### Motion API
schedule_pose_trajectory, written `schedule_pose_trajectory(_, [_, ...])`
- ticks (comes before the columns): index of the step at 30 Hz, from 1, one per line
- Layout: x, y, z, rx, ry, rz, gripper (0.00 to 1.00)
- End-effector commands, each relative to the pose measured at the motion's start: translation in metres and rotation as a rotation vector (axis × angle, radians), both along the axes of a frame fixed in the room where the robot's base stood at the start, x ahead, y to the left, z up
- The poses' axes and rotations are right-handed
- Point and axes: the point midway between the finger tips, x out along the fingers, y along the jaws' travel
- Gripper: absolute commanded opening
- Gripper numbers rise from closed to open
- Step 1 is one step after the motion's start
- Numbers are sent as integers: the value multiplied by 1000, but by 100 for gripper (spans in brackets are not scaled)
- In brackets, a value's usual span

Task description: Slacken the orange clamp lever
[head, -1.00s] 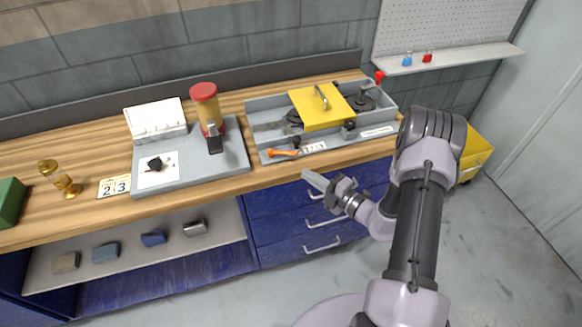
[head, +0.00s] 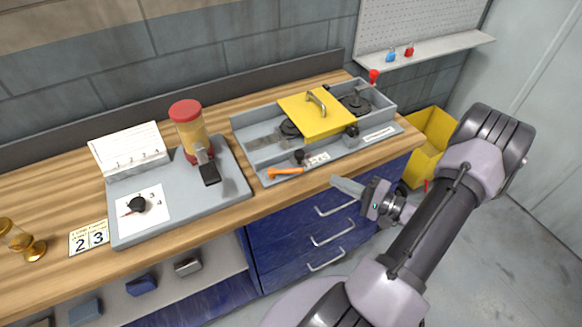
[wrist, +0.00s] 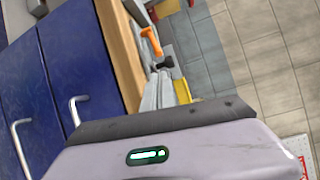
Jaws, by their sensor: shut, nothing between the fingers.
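The orange clamp lever (head: 285,173) lies along the front left edge of the grey runout fixture (head: 262,180) on the bench. It points left, with a black knob just behind its right end. In the wrist view the orange lever (wrist: 152,42) shows at the top, beyond the fingers. My gripper (head: 336,181) is in front of the bench edge, to the right of the lever and clear of it. Its fingers are together and empty; they also show in the wrist view (wrist: 160,90).
A yellow cover (head: 312,117) with a handle sits over the fixture. A red knob (head: 374,75) stands at its back right. A grey station with a dispenser (head: 190,130) is to the left. Blue drawers with handles (head: 330,240) lie below the gripper. The floor at right is open.

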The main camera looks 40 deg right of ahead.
Motion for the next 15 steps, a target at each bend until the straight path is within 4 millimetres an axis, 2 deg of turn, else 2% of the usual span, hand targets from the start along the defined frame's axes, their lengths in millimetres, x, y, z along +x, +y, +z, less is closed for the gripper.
schedule_pose_trajectory(2, [7, 2, -1, -8, -2, 2, 0])
schedule_pose_trajectory(9, [54, 15, -4, -3, -2, 5, 0])
schedule_pose_trajectory(15, [85, 22, -5, -5, -1, 2, 0])
